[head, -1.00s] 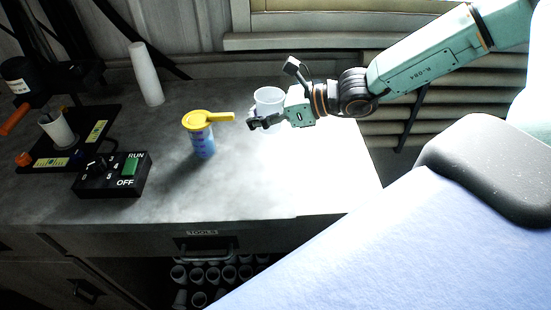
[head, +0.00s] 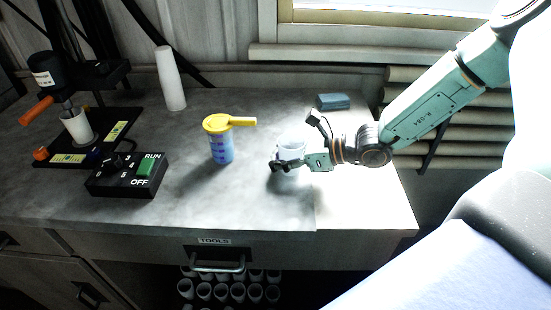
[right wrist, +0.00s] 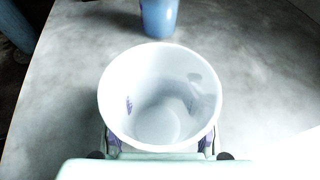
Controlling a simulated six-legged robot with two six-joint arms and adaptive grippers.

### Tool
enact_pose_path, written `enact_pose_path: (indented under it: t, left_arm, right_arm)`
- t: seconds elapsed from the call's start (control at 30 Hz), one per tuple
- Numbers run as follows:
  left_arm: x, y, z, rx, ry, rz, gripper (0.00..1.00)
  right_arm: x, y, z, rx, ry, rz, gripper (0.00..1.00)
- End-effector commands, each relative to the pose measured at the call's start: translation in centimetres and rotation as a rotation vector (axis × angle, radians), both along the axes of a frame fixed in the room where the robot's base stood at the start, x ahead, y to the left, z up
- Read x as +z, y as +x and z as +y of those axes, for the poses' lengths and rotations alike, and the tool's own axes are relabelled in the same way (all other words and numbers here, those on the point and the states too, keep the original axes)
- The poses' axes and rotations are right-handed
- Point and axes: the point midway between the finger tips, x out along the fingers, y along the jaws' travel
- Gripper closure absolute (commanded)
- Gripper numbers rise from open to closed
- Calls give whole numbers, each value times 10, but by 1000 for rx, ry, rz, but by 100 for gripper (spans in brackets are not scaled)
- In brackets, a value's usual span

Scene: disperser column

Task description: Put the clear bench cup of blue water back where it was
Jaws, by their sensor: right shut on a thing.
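My right gripper (head: 283,165) is shut on a pale, see-through cup (head: 291,149), low over the bench to the right of the yellow-lidded container. Whether the cup's base touches the bench I cannot tell. In the right wrist view the cup (right wrist: 160,95) is upright between the fingers, its mouth open to the camera. Its inside looks pale whitish; I see no blue water in it. My left gripper is not in view.
A black control box (head: 126,175) and the disperser stand (head: 85,140) with a white cup (head: 77,127) are at left. A white cup stack (head: 170,78) and a blue-grey block (head: 333,101) stand at the back. The bench's front middle (head: 200,205) is clear.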

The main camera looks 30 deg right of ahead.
Motion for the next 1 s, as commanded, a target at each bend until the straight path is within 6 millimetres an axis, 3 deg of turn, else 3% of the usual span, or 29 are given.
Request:
enact_pose_path:
  t: [0.23, 0.27, 0.7, 1.0]
  left_arm:
    - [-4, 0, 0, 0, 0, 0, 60]
    - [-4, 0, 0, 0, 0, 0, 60]
    - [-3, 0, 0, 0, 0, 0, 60]
    - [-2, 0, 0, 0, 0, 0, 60]
  right_arm:
    - [-3, 0, 0, 0, 0, 0, 100]
    - [-3, 0, 0, 0, 1, 1, 68]
    - [-2, 0, 0, 0, 1, 1, 31]
    - [-2, 0, 0, 0, 0, 1, 31]
